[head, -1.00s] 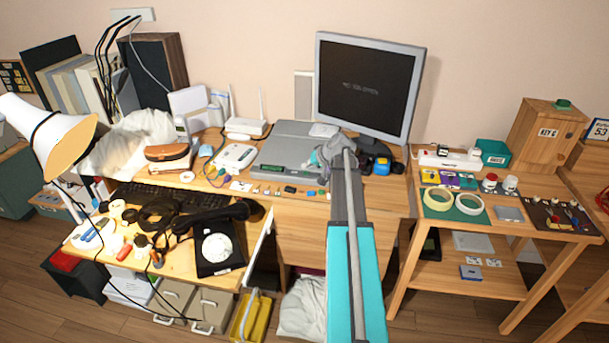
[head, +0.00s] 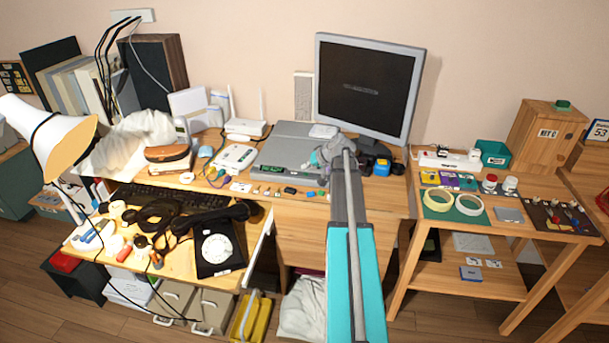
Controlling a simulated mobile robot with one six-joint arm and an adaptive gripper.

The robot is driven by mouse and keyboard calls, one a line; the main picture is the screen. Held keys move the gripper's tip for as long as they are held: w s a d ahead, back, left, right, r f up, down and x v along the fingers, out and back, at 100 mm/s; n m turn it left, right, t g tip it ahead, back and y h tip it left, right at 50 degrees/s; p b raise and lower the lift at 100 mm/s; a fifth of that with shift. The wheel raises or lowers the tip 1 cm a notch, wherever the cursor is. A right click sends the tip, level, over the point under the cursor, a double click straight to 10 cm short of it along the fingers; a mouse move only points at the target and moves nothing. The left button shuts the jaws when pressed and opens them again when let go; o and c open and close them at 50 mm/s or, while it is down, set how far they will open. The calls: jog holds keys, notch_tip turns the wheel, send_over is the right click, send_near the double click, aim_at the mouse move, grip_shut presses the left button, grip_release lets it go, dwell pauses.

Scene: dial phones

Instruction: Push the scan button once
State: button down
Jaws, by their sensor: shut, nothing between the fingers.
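A flat grey scanner (head: 281,152) lies on the desk in front of the monitor. My gripper (head: 321,175) is at the scanner's right front corner, pointing down. Its fingers are small and partly hidden by my own arm, and they look shut with nothing held. I cannot make out the scan button; that corner of the scanner is covered by my gripper and wrist. Whether the fingertips touch the scanner cannot be told.
A monitor (head: 365,90) stands behind the scanner, with a dim blurred line on its screen. A white router (head: 246,127) and a white device (head: 234,157) are to the left. Small parts (head: 265,190) line the front. A black dial phone (head: 219,247) is lower left.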

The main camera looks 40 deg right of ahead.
aim_at(307, 174)
jog(key=shift+f+b, duration=0.8)
dwell(1.0)
jog(key=shift+r, duration=0.15)
dwell(0.3)
jog(key=shift+r+p, duration=0.7)
jog(key=shift+p, duration=0.15)
jog(key=shift+r+p, duration=2.5)
